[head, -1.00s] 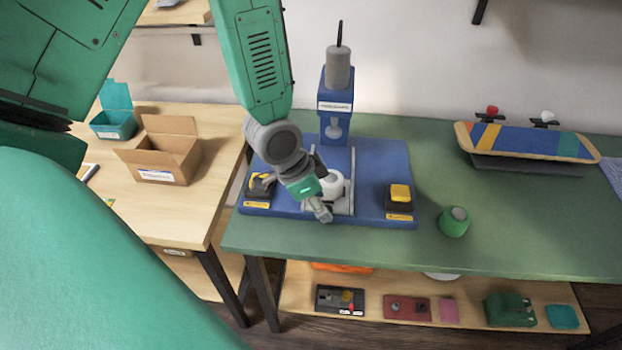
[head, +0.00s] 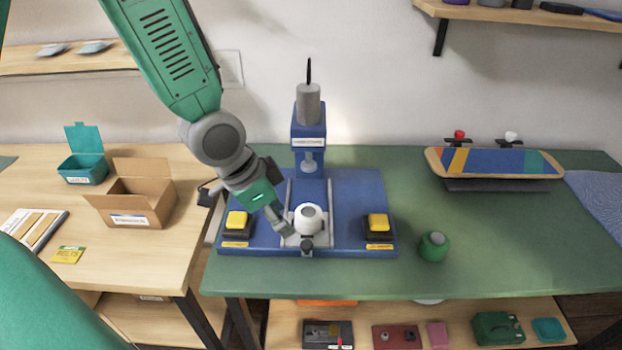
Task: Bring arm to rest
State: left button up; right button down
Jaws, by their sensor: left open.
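My left gripper (head: 283,212) is open, its fingers just left of and above a white round wheel (head: 308,219). The wheel sits in the middle of the blue press base (head: 345,185). I cannot tell whether a finger touches it. My left arm comes down from the upper left over the press's left side. The press column (head: 308,125) stands behind the wheel, with a grey cylinder on top. A yellow button (head: 237,220) is left of the wheel and another (head: 378,222) is right of it. My right gripper is not in view.
A green wheel (head: 433,246) rests on the green table (head: 500,250), right of the press. A striped skateboard deck (head: 495,162) lies upside down at the back right. A cardboard box (head: 130,200) and a teal bin (head: 84,168) stand on the wooden table. The front right is clear.

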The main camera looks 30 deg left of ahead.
pick_arm(q)
jog(key=s+f+n+g+y, duration=0.1)
jog(key=s+f+n, duration=0.2)
jog(key=s+f, duration=0.5)
jog(key=s+d+f+n+g+y+b, duration=0.1)
jog(key=s+f+n+g, duration=0.1)
jog(key=s+f, duration=0.7)
notch_tip(320, 180, down, 6)
jog(key=shift+r+n+y, duration=0.25)
jog(key=shift+n+y, duration=0.15)
jog(key=shift+n, duration=0.4)
jog(key=shift+w+a, duration=0.1)
dwell(0.7)
